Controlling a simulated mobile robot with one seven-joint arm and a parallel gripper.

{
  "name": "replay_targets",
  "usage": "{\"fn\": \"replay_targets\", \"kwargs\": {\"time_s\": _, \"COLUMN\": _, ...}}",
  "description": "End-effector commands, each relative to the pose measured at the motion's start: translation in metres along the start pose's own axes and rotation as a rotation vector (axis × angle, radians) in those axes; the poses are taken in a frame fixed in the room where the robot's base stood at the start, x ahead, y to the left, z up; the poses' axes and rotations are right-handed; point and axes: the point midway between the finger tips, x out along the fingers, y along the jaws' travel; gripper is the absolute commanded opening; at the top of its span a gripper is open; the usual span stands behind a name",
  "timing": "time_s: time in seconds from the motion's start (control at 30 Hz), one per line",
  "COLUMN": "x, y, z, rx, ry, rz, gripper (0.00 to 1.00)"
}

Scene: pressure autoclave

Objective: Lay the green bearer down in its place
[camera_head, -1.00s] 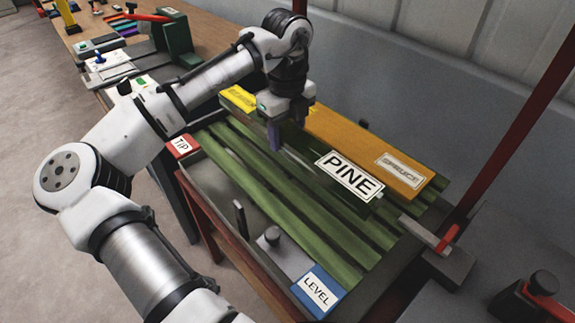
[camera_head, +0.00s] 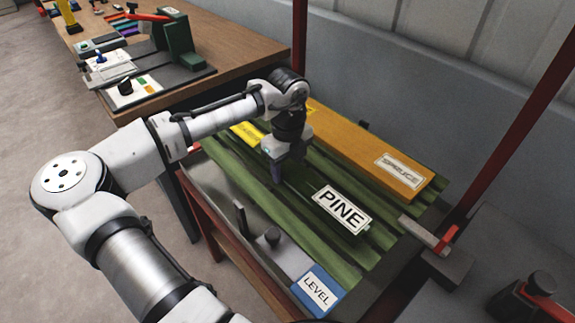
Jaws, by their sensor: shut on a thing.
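The green bearer (camera_head: 318,183) is a long dark green bar with a white PINE label at its right end. My gripper (camera_head: 279,175) points down and is shut on it, left of the label. The bearer lies over the green slats (camera_head: 345,270) of the bed, in front of the orange SPRUCE bar and roughly parallel to it. I cannot tell whether it touches the slats. The fingertips and the bearer's left part are mostly hidden by my wrist.
The orange SPRUCE bar (camera_head: 365,150) lies behind. A yellow labelled block (camera_head: 243,134) sits at the bed's far left end. A blue LEVEL block (camera_head: 319,290) is at the front corner. A red post (camera_head: 510,135) stands at right. A bench with tools (camera_head: 215,68) is behind left.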

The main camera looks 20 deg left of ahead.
Motion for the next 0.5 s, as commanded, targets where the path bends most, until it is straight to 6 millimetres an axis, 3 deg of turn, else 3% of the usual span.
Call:
{"fn": "replay_targets", "kwargs": {"time_s": 0.13, "x": 0.0021, "y": -0.0004, "z": -0.0001, "rx": 0.000, "ry": 0.001, "rz": -0.002, "gripper": 0.05}}
{"fn": "replay_targets", "kwargs": {"time_s": 0.17, "x": 0.0023, "y": -0.0001, "z": -0.0001, "rx": 0.000, "ry": 0.001, "rz": 0.000, "gripper": 0.54}}
{"fn": "replay_targets", "kwargs": {"time_s": 0.2, "x": 0.0022, "y": -0.0001, "z": 0.0000, "rx": 0.000, "ry": 0.000, "rz": 0.000, "gripper": 0.59}}
{"fn": "replay_targets", "kwargs": {"time_s": 0.3, "x": 0.0022, "y": -0.0001, "z": 0.0000, "rx": 0.000, "ry": 0.000, "rz": 0.000, "gripper": 0.72}}
{"fn": "replay_targets", "kwargs": {"time_s": 0.5, "x": 0.0022, "y": 0.0000, "z": 0.0000, "rx": 0.000, "ry": 0.000, "rz": 0.000, "gripper": 0.72}}
